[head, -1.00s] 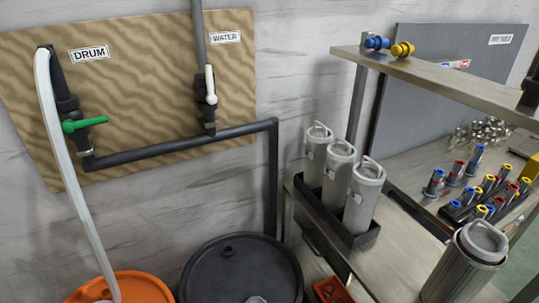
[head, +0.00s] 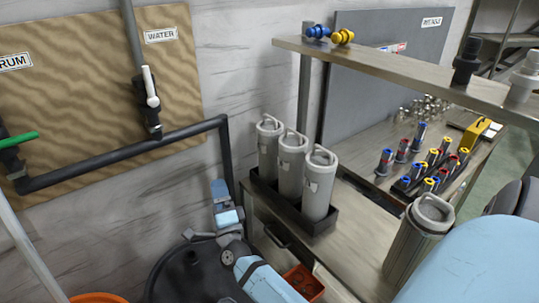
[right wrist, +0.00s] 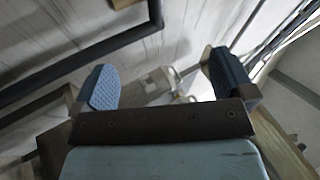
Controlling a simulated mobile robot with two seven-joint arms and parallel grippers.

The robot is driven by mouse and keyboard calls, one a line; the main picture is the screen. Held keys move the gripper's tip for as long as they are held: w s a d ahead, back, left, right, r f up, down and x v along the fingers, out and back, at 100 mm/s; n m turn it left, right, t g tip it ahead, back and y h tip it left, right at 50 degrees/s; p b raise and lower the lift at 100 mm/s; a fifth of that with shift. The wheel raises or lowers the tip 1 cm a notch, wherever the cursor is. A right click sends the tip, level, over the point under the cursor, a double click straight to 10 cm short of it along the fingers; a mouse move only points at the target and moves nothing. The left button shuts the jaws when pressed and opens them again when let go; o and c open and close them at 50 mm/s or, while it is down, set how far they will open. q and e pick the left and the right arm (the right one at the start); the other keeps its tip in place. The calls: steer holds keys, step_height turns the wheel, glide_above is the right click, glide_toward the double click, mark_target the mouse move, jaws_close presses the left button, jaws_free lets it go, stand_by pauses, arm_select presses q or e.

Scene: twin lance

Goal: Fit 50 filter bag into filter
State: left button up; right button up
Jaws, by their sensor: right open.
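Three pale grey cylinders with looped handles, probably the filter bags (head: 291,163), stand upright in a black tray; their small labels are too small to read. A ribbed grey canister with a handled lid, probably the filter (head: 410,243), stands on the bench at the right, partly hidden by my light blue arm link. My right gripper (head: 225,205) is open and empty, left of the tray and above the black drum. In the right wrist view its blue fingers are spread (right wrist: 165,82), with blurred grey shapes beyond them. My left gripper is not in view.
A shelf (head: 400,72) overhangs the bench behind the canisters. Several small coloured fittings (head: 425,170) stand on the bench at right. A black pipe (head: 120,152) runs along the wall. A red bin (head: 303,283) sits low beside the black drum (head: 180,280).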

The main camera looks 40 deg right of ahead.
steer(key=w+d+r+m+g+h, duration=0.4)
steer(key=d+r+m+g+h, duration=0.25)
steer(key=m+h, duration=0.55)
steer(key=m+g+y, duration=0.3)
steer(key=m+g, duration=1.1)
steer(key=m, duration=0.5)
glide_toward(269, 126)
steer(key=d+p, duration=0.1)
steer(key=d, duration=0.2)
steer(key=d+p, duration=0.1)
steer(key=d, duration=0.2)
steer(key=d+r+p, duration=0.1)
steer(key=d+p, duration=0.1)
steer(key=d, duration=0.1)
steer(key=shift+w+d, duration=0.2)
steer(key=shift+w, duration=0.15)
steer(key=shift+d+f, duration=0.15)
steer(key=shift+d, duration=0.2)
steer(key=shift+a, duration=0.1)
steer(key=c, duration=1)
